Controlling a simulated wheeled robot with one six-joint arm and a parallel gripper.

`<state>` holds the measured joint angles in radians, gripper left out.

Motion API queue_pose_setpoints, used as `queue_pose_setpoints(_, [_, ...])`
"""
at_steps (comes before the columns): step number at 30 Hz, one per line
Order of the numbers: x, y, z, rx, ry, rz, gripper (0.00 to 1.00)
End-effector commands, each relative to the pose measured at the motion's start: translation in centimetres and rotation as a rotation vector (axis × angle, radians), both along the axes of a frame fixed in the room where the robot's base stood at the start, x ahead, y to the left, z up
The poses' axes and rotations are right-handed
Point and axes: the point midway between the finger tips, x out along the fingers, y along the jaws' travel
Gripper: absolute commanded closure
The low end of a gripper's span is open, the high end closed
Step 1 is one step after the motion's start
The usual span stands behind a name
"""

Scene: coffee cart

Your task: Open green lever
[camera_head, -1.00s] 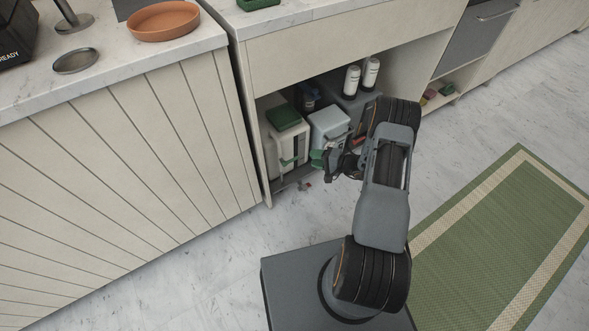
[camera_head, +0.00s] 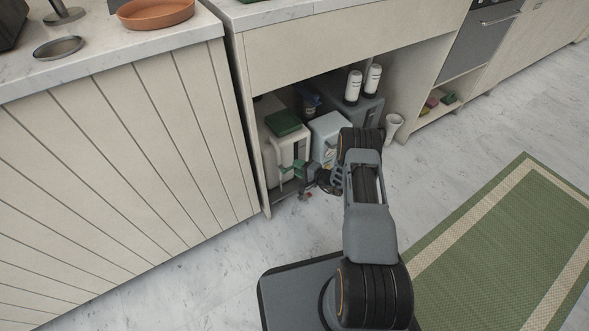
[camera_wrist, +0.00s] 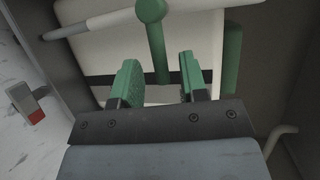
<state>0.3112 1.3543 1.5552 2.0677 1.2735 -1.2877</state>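A green lever (camera_wrist: 157,45) with a round head hangs in front of a white box (camera_wrist: 118,50) in the wrist view. A pale bar (camera_wrist: 95,22) runs sideways at its head. My gripper (camera_wrist: 158,62) has two green-padded fingers standing apart. The lever's lower end appears between them; I cannot tell whether either finger touches it. In the head view my gripper (camera_head: 302,172) is at the front of the white box (camera_head: 288,150) inside the open cabinet. There the lever is hard to tell from the green fingers.
A second green upright (camera_wrist: 232,58) stands right of the lever. A grey piece with a red end (camera_wrist: 30,105) is at the left. A light blue box (camera_head: 327,130), two bottles (camera_head: 353,86) and a white cup (camera_head: 393,128) stand nearby. The cabinet side wall (camera_head: 250,130) is close on the left.

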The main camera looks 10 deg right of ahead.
Motion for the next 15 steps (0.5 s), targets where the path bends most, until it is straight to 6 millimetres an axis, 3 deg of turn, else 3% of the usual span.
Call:
queue_pose_setpoints(6, [1.4, 1.2, -0.4, -0.001, -0.001, 0.001, 0.6])
queue_pose_setpoints(15, [1.7, 1.5, -0.4, 0.0, 0.0, 0.0, 0.6])
